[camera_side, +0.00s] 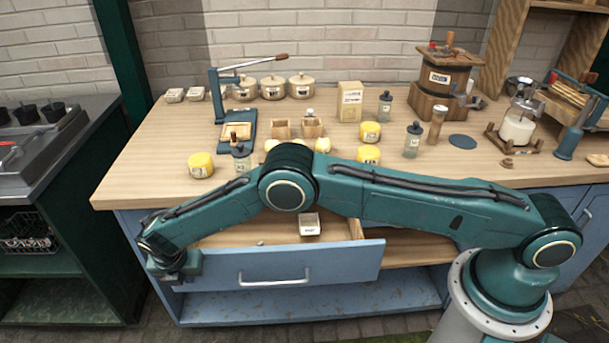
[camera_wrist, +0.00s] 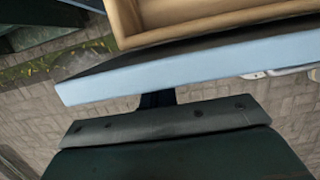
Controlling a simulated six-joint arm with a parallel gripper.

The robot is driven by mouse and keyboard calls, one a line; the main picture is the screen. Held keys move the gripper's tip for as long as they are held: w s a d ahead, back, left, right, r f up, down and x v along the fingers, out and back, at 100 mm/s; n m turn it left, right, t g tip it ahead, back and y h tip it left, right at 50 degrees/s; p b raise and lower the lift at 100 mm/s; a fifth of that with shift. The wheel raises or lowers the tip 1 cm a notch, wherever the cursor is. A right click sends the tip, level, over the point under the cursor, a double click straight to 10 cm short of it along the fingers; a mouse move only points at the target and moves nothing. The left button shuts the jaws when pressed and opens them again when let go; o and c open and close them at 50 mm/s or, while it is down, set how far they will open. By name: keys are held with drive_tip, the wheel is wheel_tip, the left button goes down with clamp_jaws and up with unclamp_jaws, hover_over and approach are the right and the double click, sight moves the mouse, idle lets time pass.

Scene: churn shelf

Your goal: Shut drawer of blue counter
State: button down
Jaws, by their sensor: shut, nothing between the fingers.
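The blue counter (camera_side: 405,298) has a wooden top, and its drawer (camera_side: 330,265) stands pulled out, with the wooden inside showing. The drawer has a blue front with a pale bar handle (camera_side: 275,282). A small white-labelled box (camera_side: 310,225) is in the drawer. My gripper (camera_side: 178,272) is shut and empty, low at the left end of the drawer front, left of the handle. In the wrist view the light-blue top edge of the drawer front (camera_wrist: 200,68) lies just beyond my gripper's dark finger (camera_wrist: 157,99). I cannot tell whether they touch.
The countertop (camera_side: 140,165) holds jars, yellow tubs (camera_side: 200,165), a lever press (camera_side: 235,105) and a wooden churn (camera_side: 440,85). A dark green unit (camera_side: 75,240) stands to the left. Paved floor (camera_wrist: 60,125) is free in front of the drawer.

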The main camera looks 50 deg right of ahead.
drive_tip(key=w+d, duration=0.9)
drive_tip(key=shift+w+d, duration=0.15)
idle(0.8)
